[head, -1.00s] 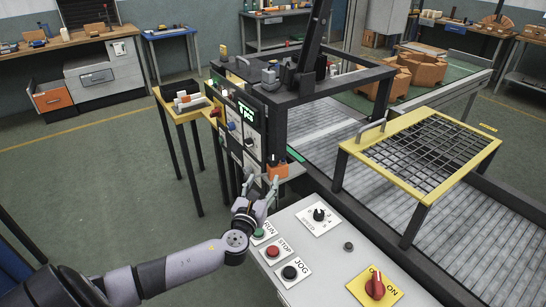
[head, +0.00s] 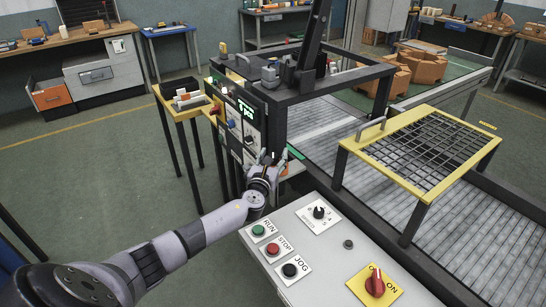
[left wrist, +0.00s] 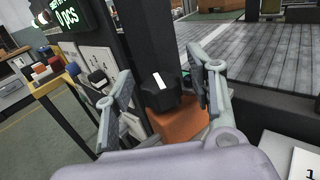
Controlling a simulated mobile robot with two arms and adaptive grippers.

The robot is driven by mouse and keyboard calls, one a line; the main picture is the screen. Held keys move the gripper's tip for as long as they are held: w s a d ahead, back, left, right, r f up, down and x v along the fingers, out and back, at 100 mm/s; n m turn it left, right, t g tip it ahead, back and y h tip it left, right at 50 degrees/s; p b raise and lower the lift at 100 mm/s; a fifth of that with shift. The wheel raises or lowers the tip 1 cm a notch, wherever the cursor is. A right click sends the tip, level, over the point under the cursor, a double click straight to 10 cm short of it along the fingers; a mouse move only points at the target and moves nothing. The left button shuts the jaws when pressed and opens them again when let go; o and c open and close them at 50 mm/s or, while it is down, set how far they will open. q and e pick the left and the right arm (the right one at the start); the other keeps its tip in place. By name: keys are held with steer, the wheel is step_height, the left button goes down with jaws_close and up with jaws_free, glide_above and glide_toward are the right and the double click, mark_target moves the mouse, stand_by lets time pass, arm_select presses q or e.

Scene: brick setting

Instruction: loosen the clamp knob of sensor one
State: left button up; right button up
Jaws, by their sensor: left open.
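In the left wrist view a black knob (left wrist: 160,95) with a white mark sits above an orange block (left wrist: 182,124), at the foot of a dark post. My left gripper (left wrist: 163,82) is open, with one finger on each side of the knob. I cannot tell whether either finger touches it. In the head view my left gripper (head: 270,157) is at the lower corner of the dark control cabinet. It hides the knob and most of the orange block (head: 295,169) there. My right gripper is not in view.
The button panel (head: 330,247) with run, stop and jog buttons lies right of my left arm. A yellow mesh guard (head: 425,150) stands over the roller conveyor (head: 490,245). The cabinet (head: 228,137) with switches and a green display stands close to the gripper.

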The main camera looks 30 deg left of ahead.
arm_select(q)
steer(key=shift+c, duration=0.3)
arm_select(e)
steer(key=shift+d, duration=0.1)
arm_select(q)
steer(key=c, duration=1.1)
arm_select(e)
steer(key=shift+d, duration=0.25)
